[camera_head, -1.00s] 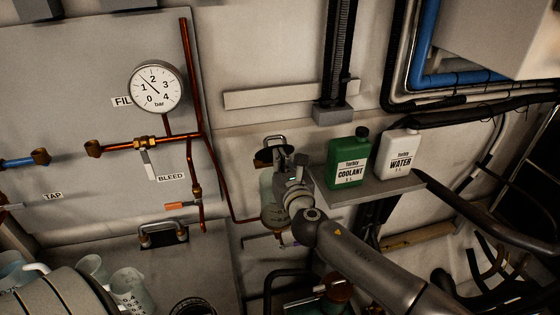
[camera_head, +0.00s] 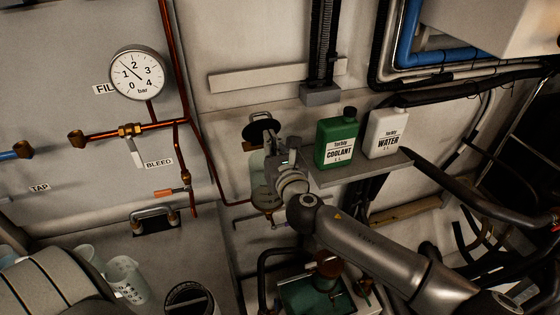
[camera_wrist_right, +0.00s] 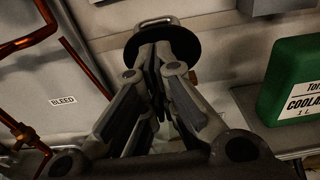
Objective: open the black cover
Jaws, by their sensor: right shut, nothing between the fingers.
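The black cover (camera_head: 262,129) is a round dark disc at the top of the pale, cloudy vessel (camera_head: 257,165), left of the shelf. Its broad face shows, tilted up. A metal loop (camera_head: 262,116) shows just above it. In the right wrist view the cover (camera_wrist_right: 166,38) is a wide dark disc behind my fingertips. My right gripper (camera_head: 281,150) is at the cover's lower right. Its fingers (camera_wrist_right: 160,55) are together and empty, in front of the disc. I cannot tell whether they touch it. The vessel's mouth is hidden. My left gripper is not in view.
A green coolant can (camera_head: 337,140) and a white water can (camera_head: 387,134) stand on a small shelf (camera_head: 362,166) close to the right. Copper pipes (camera_head: 184,100) and a round gauge (camera_head: 138,73) are to the left. Dark hoses (camera_head: 470,205) crowd the right side.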

